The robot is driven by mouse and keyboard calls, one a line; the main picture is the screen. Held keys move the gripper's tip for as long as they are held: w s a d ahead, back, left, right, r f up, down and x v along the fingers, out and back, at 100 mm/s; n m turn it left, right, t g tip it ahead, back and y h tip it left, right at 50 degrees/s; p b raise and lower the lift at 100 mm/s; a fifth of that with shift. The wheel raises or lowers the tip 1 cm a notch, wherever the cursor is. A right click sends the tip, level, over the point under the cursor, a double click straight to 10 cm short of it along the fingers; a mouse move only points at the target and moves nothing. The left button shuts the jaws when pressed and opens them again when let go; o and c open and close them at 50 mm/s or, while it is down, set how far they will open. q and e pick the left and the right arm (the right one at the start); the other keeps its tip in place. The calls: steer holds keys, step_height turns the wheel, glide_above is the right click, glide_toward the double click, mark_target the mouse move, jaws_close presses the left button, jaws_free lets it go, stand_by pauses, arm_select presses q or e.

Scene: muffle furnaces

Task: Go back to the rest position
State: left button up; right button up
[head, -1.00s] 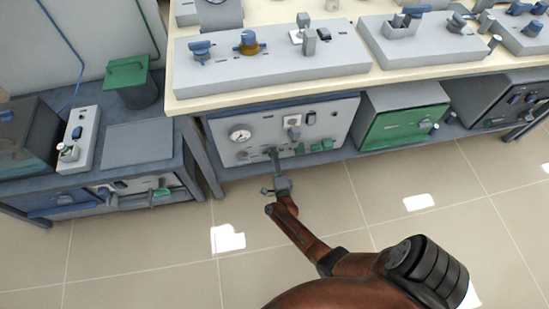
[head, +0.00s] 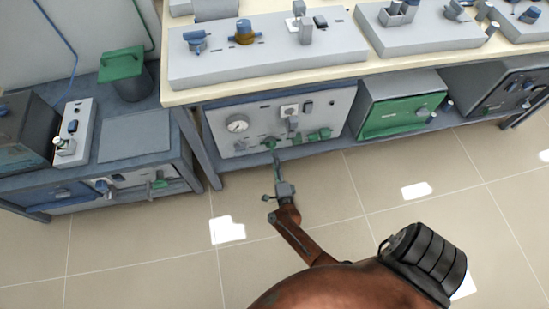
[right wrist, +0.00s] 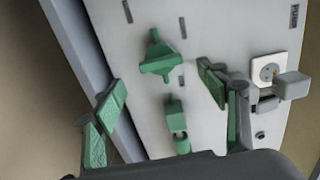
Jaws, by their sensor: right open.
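My right gripper (head: 278,165) is at the end of the brown arm, in front of the lower edge of a grey front panel (head: 225,143) under the bench. In the right wrist view my right gripper (right wrist: 160,98) has its green-padded fingers spread wide. A green valve handle (right wrist: 156,62) and a smaller green knob (right wrist: 177,118) show on the panel beyond the fingers. Nothing is visibly held, and the fingers look apart from the handle. My left gripper is not in view.
The bench (head: 185,92) bears grey control boxes. A low cabinet (head: 122,152) stands left. The tiled floor (head: 150,250) is clear.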

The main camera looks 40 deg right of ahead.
stand_by(0.7)
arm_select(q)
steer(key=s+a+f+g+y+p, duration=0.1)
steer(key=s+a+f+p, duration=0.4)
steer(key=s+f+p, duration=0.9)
arm_select(e)
steer(key=s+a+f+n+g+y+p, duration=0.1)
steer(key=s+a+f+n+g+y, duration=0.15)
steer(key=s+n, duration=0.5)
steer(key=s+a+f+n+g+y+p, duration=0.1)
steer(key=s+a+f+n+g+y, duration=0.2)
steer(key=s, duration=0.8)
steer(key=s+a+f+n+g+y+p, duration=0.1)
steer(key=s+a+f+n+y+p, duration=0.2)
steer(key=s+n, duration=0.5)
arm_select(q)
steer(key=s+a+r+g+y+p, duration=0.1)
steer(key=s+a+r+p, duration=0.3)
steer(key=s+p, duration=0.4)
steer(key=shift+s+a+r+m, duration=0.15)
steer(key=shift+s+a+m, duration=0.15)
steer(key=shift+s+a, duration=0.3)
arm_select(e)
steer(key=s+d+n+g, duration=0.2)
steer(key=s+n+g, duration=0.5)
steer(key=s, duration=3.1)
steer(key=shift+s+f+g+y, duration=0.2)
steer(key=shift+s+g+y, duration=0.1)
steer(key=shift+g+y, duration=0.25)
